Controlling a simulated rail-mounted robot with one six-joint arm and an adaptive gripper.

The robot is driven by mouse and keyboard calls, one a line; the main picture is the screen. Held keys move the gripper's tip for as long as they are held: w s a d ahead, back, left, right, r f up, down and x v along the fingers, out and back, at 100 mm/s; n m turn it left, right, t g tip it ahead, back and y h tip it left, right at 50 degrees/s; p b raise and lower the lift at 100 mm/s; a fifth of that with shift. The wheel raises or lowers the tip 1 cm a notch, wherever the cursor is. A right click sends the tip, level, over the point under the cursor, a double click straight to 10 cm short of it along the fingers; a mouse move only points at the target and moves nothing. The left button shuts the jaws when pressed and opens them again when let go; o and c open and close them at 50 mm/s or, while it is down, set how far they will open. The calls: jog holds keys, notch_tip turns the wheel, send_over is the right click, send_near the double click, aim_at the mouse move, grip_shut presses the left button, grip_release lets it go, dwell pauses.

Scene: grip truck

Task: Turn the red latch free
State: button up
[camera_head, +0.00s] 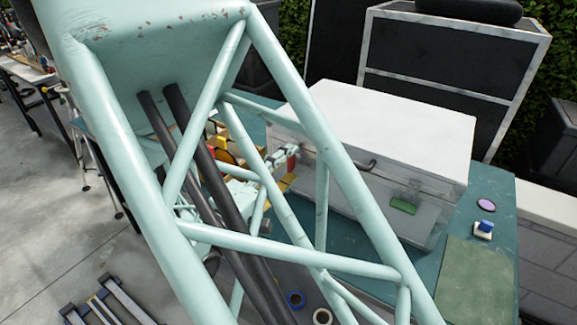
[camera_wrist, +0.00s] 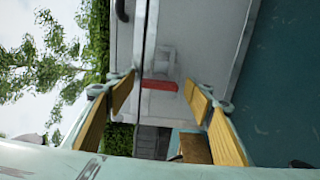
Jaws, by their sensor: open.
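The red latch (camera_wrist: 160,85) is on the front of a pale grey case and shows in the wrist view as a short red bar, lying across the picture. In the head view the red latch (camera_head: 292,161) is small and partly hidden by my gripper and arm. My gripper (camera_wrist: 160,92) is open, its yellow-padded fingers on either side of the latch in the picture. The latch appears beyond the fingertips; I cannot tell how wide the gap is. In the head view my gripper (camera_head: 281,175) is close to the case's left front.
The case (camera_head: 398,120) has a white lid, a dark handle and a green latch (camera_head: 403,206) at its right. It stands on a teal table (camera_head: 489,183). A purple disc (camera_head: 486,205) and a blue-and-white block (camera_head: 484,228) lie right of it. Tape rolls (camera_head: 322,317) lie in front.

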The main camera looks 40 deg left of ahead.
jog(key=s, duration=1.1)
jog(key=shift+s+d, duration=0.2)
jog(key=shift+s, duration=0.15)
dwell(0.7)
